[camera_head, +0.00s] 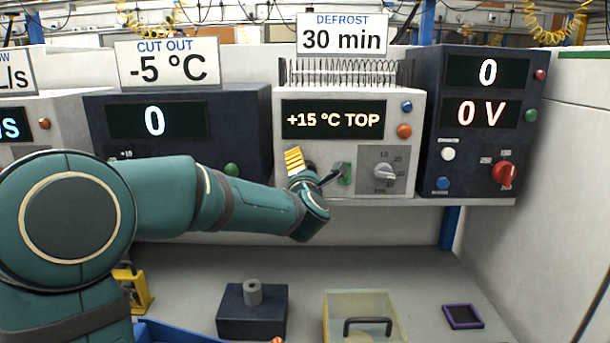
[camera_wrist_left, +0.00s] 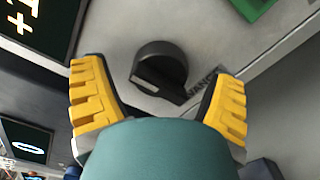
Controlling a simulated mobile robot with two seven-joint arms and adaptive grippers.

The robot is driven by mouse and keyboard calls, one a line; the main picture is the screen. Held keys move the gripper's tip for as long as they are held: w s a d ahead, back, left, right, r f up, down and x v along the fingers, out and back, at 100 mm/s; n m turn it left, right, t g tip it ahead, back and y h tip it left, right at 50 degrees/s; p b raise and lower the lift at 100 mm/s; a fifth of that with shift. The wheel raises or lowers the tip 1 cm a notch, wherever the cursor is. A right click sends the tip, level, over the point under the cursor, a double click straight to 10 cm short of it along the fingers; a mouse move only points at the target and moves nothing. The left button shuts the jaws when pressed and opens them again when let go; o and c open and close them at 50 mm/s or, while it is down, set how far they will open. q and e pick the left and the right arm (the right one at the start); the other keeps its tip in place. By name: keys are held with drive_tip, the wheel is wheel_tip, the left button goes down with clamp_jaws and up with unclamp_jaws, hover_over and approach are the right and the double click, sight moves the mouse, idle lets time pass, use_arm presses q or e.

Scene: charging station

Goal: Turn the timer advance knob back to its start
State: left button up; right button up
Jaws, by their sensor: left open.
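The timer advance knob (camera_wrist_left: 160,68) is a black round knob with a pointed lug, on a pale panel with a partly visible "VANCE" label. In the wrist view its lug points to the lower right. My left gripper (camera_wrist_left: 158,75) is open, with one yellow finger on each side of the knob and gaps visible. In the head view my left gripper (camera_head: 314,172) is in front of the white "+15 °C TOP" unit (camera_head: 340,192), under its display, and mostly hides the knob. My right gripper is not in view.
A dark unit with a red knob (camera_head: 504,173) stands at right.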

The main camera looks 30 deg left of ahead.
use_arm(q)
drive_tip(key=v, duration=1.2)
drive_tip(key=shift+a, duration=0.1)
